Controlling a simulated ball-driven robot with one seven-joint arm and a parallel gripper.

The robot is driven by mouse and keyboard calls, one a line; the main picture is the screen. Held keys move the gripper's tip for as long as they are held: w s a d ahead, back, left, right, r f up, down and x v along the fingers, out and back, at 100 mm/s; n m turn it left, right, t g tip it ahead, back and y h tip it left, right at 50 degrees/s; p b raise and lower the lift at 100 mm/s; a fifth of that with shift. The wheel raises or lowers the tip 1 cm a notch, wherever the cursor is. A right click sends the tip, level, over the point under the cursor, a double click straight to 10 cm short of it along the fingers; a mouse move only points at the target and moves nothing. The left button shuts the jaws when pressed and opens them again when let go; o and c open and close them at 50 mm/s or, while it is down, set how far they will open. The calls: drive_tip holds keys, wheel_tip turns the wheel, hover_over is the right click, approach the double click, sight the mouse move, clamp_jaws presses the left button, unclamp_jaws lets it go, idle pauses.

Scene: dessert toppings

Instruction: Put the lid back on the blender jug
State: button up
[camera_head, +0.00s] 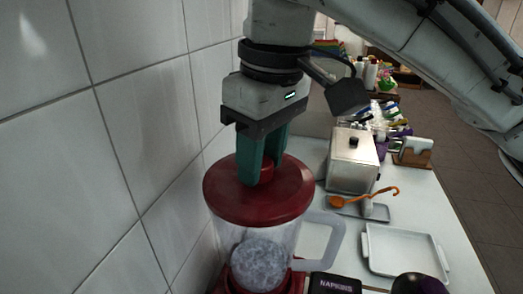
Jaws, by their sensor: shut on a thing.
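The blender jug (235,240) is clear, with a handle (329,240) on its right and something pale and icy inside. It stands on a red base (289,283) at the bottom of the head view. The dark red lid (225,196) is over the jug's mouth and looks about level. I cannot tell whether it is fully seated. My gripper (263,174) points down from above, its green fingers shut on the lid at its raised middle. The fingers partly hide that middle part.
A white tiled wall (130,130) stands close on the left. On the counter to the right are a metal box (353,160), an orange spoon (370,198), an empty white tray (398,250) and a black napkins box (335,284). Several coloured items stand farther back.

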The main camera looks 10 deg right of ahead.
idle(0.4)
drive_tip(key=o, duration=1.6)
drive_tip(key=shift+r+p, duration=3.5)
drive_tip(key=shift+p, duration=0.15)
clamp_jaws()
drive_tip(key=shift+f, duration=0.15)
